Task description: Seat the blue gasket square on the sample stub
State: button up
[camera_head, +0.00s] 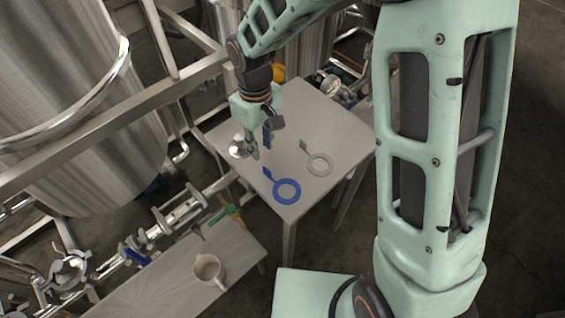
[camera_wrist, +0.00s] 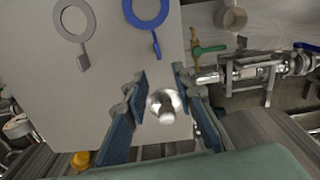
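The blue gasket (camera_head: 287,201), a flat ring with a tab, lies on the small grey table (camera_head: 330,118) near its front corner. It also shows at the top of the wrist view (camera_wrist: 146,23). The sample stub (camera_head: 238,150) is a shiny round metal piece at the table's left edge. In the wrist view the stub (camera_wrist: 166,106) appears between my two fingers. My gripper (camera_head: 259,148) is over the table close to the stub, with its fingers apart and nothing held (camera_wrist: 163,80). Whether a finger touches the stub cannot be told.
A grey ring gasket with a tab (camera_head: 319,173) lies on the table right of the blue one. A bench with a light mug (camera_head: 208,271) stands in front. Pipework with a green-handled valve (camera_head: 226,212) runs left of the table, beside large steel tanks (camera_head: 60,110).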

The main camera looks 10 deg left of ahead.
send_over(264, 167)
notch_tip(264, 167, down, 4)
jog(key=shift+s+a+f, duration=0.1)
jog(key=shift+s, duration=0.05)
jog(key=shift+f+p, duration=0.6)
jog(key=shift+f, duration=2.4)
jog(key=shift+c, duration=0.4)
grip_shut()
